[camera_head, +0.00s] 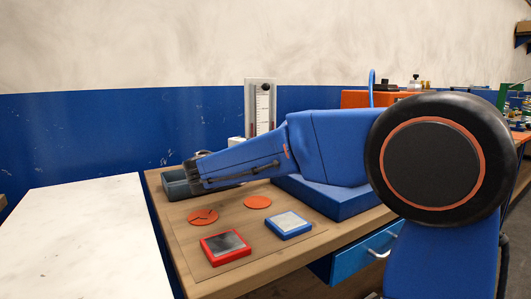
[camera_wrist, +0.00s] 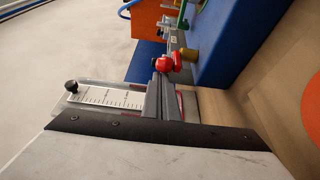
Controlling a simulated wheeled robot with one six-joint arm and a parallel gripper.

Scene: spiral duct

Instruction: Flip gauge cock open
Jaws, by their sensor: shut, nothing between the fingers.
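The likely gauge cock is a red rounded handle (camera_wrist: 164,63) beside a brass fitting (camera_wrist: 188,55) on the side of a blue block (camera_wrist: 230,35). It shows in the wrist view, just beyond my fingertips. My gripper (camera_wrist: 165,80) is shut and empty, its tips close to the red handle. I cannot tell whether they touch. In the head view my gripper (camera_head: 193,169) is over the back of the bench, and my arm hides the cock. A white gauge board (camera_head: 262,108) with a scale stands behind my arm. It also shows in the wrist view (camera_wrist: 105,97).
The wooden bench (camera_head: 185,237) holds a red-framed panel (camera_head: 226,246), a blue-framed panel (camera_head: 289,224), two orange discs (camera_head: 257,202) and a grey box (camera_head: 178,185). A blue block (camera_head: 330,198) lies under my arm. An orange case (camera_head: 365,98) stands behind. A white tabletop (camera_head: 85,235) is clear.

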